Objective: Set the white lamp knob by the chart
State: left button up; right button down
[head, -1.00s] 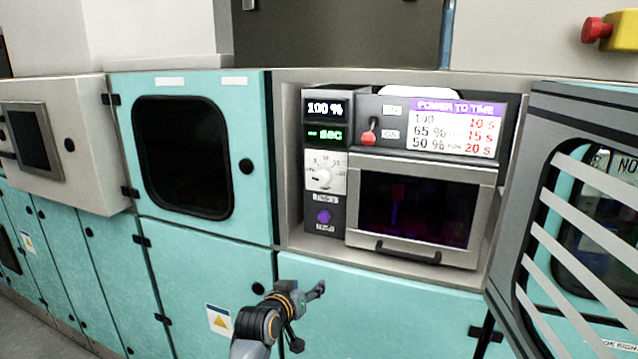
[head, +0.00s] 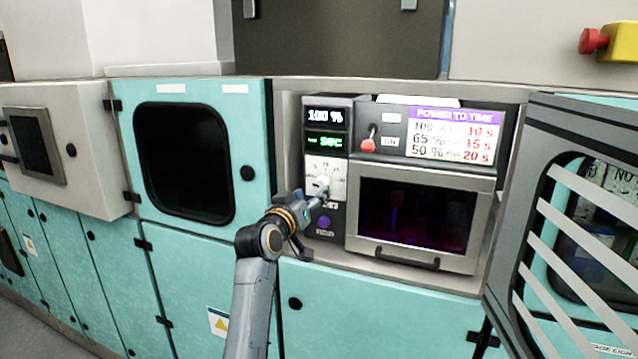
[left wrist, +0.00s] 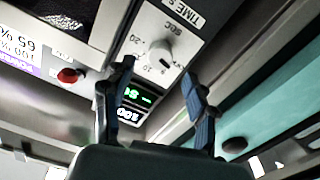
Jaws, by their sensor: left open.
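The white lamp knob (head: 318,186) sits on a white dial plate on the lamp unit's left control panel; it also shows in the left wrist view (left wrist: 161,56). The chart (head: 455,135) is headed POWER TO TIME and pairs 100 with 10 s, 65 % with 15 s and 50 % with 20 s. The display (head: 325,116) reads 100 %, with green sec text below. My left gripper (head: 312,212) is open just in front of the knob and partly covers its lower dial. In the left wrist view its fingers (left wrist: 158,72) lie either side of the knob, apparently not touching it.
A red-tipped lever (head: 368,145) is right of the display, near the ON label. A purple button (head: 324,222) lies below the knob. The unit's dark-windowed drawer (head: 418,212) is shut. A slatted open door (head: 570,230) stands at right; a teal door (head: 254,120) is at left.

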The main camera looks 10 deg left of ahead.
aim_at(319, 186)
pick_arm(q)
jog(key=shift+w+d+p, duration=0.2)
jog(key=shift+w+p, duration=0.15)
jog(key=shift+w, duration=1.1)
jog(key=shift+w+d+p, duration=0.2)
jog(key=shift+w+p, duration=0.1)
jog(key=shift+w, duration=1.15)
jog(key=shift+c, duration=0.4)
jog(key=c, duration=1.1)
